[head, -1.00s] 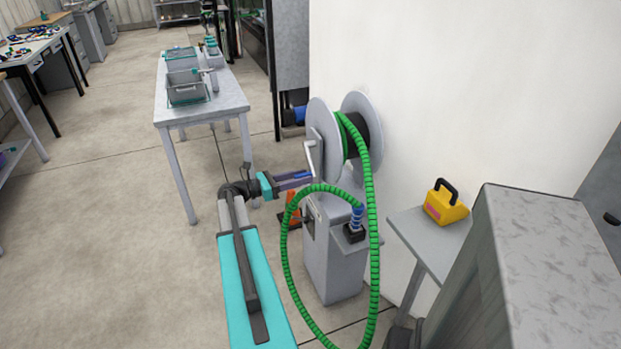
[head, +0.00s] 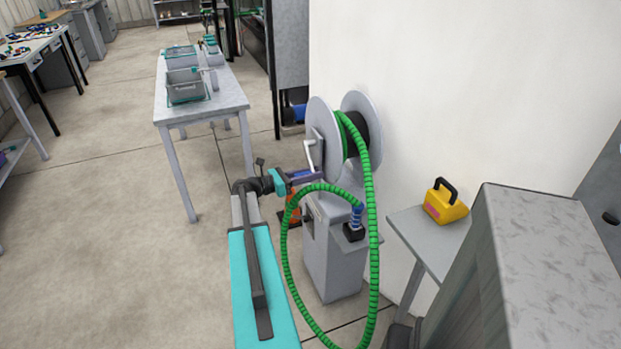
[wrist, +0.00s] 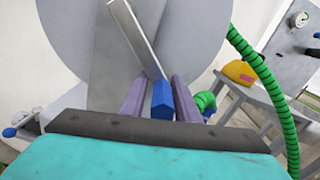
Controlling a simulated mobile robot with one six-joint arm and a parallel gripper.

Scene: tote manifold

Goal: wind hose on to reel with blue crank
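The hose reel (head: 362,103) has large grey discs and stands on a grey cabinet. A pale crank arm (head: 310,154) is on its near side and carries a blue handle (wrist: 162,102). In the wrist view the handle sits between the two purple fingers of my gripper (wrist: 160,85). The fingers are apart, and a narrow gap seems to show beside the handle. In the head view my gripper (head: 308,177) is at the crank's lower end, its fingertips partly hidden. The green hose (head: 374,235) runs from the drum down in a loop to a blue fitting (head: 357,216).
An orange cone (head: 291,212) stands behind the hose loop, beside the cabinet (head: 330,258). A side table with a yellow case (head: 444,204) is to the right. A grey table (head: 222,97) with bins stands to the left. Open floor lies left of my arm.

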